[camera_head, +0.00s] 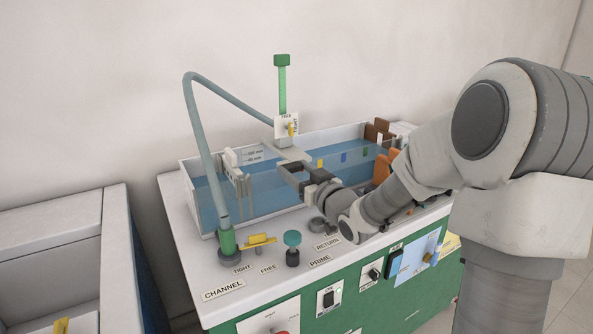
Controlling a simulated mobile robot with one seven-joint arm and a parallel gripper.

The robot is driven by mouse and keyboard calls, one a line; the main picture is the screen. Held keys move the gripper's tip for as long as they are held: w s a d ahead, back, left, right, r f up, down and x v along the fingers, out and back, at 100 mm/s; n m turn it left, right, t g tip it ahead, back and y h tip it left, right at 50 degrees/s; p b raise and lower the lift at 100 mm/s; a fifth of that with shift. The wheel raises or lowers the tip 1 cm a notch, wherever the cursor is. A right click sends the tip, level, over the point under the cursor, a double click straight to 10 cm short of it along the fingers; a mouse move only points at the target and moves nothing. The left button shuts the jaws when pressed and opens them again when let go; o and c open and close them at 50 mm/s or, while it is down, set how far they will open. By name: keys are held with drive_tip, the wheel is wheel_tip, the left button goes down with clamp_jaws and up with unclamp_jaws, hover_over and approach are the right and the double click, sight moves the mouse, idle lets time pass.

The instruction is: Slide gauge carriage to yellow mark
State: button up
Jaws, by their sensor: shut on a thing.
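The gauge carriage (293,154) is a pale grey bridge piece across the water tank, left of the tank's middle. A green upright gauge (282,90) and a white plate with a yellow pointer stand at its back. My gripper (288,173) is at the tank's front wall, at the carriage's near end, and is shut on what seems to be the carriage; the gripped part is mostly hidden by the jaws. The yellow mark (320,163) is on the front wall, a little right of my gripper. A blue mark (344,157) and a green mark (365,151) are farther right.
The clear tank (262,200) holds blue water. A hose (196,130) arches from a green fitting (227,240) to the gauge. Orange-brown blocks (384,168) are at the tank's right end.

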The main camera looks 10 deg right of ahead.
sight(310, 158)
clamp_jaws()
drive_tip(key=d, duration=0.2)
drive_tip(key=w+d+p, duration=0.1)
drive_tip(key=d, duration=0.1)
drive_tip(key=w+d, duration=0.1)
drive_tip(key=shift+d, duration=0.4)
drive_tip(key=o, duration=1.5)
unclamp_jaws()
drive_tip(key=shift+c, duration=0.2)
drive_tip(key=p+v, duration=0.3)
drive_tip(key=v, duration=1.4)
drive_tip(key=shift+s, duration=0.25)
